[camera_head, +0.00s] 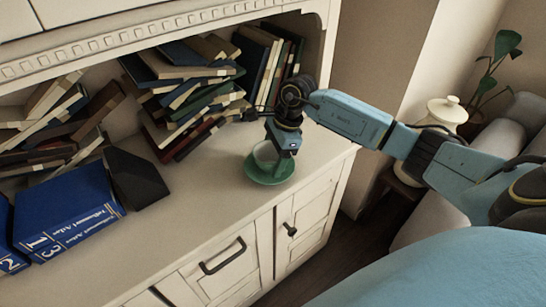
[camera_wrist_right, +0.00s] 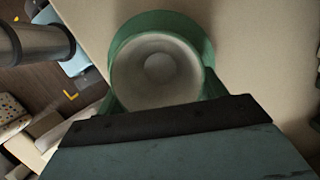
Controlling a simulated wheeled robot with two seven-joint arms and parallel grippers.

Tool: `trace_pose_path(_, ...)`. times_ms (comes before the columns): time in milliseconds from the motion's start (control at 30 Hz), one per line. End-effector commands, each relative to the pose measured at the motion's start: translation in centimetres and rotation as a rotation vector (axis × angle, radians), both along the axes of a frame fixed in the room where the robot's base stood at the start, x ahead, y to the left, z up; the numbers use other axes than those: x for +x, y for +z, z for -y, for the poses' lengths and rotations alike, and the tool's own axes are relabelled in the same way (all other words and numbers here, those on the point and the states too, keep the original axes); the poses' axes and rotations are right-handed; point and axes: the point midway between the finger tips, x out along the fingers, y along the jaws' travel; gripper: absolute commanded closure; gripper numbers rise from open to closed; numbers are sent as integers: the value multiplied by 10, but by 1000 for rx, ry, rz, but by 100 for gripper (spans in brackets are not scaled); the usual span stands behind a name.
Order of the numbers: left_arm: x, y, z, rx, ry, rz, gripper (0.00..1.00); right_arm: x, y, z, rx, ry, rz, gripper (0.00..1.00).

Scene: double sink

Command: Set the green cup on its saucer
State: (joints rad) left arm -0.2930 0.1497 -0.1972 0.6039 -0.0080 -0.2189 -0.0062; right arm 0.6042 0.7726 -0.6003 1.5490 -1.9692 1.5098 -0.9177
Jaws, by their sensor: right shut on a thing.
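The green cup (camera_head: 264,154) shows a pale inside and stands upright at the green saucer (camera_head: 254,178), over its middle. In the right wrist view I look down into the cup (camera_wrist_right: 157,68), with a green band of the saucer (camera_wrist_right: 165,22) around its far side. My right gripper (camera_head: 283,160) is shut on the cup at its right side and partly hides it. I cannot tell whether the cup's base touches the saucer. The saucer lies on the cabinet top. My left gripper is not in view.
The cream cabinet top (camera_head: 205,190) is clear left of the saucer. Several piled and leaning books (camera_head: 190,90) fill the shelf behind. Blue volumes (camera_head: 70,210) and a black object (camera_head: 135,180) lie at the left. The cabinet's right edge is close to the saucer.

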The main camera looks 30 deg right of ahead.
Motion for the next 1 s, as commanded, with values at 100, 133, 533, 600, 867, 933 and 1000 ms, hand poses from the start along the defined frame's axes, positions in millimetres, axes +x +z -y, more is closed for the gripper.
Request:
trace_pose_path(100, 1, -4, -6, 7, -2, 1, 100, -2, -9, 0, -3, 0, -8, 56)
trace_pose_path(133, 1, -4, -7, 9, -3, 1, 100, -2, -10, 0, -3, 0, -9, 56)
trace_pose_path(533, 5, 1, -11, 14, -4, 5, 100, -4, -9, -1, -6, 2, -17, 11)
trace_pose_path(600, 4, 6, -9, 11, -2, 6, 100, -4, -3, -1, -6, 2, -18, 11)
trace_pose_path(867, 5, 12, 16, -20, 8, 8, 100, -6, 50, 15, -7, 1, -8, 8)
trace_pose_path(933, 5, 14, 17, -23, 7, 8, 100, -7, 67, 20, -7, 0, -7, 8)
trace_pose_path(1000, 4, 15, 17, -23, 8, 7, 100, -7, 81, 24, -7, -1, -6, 8)
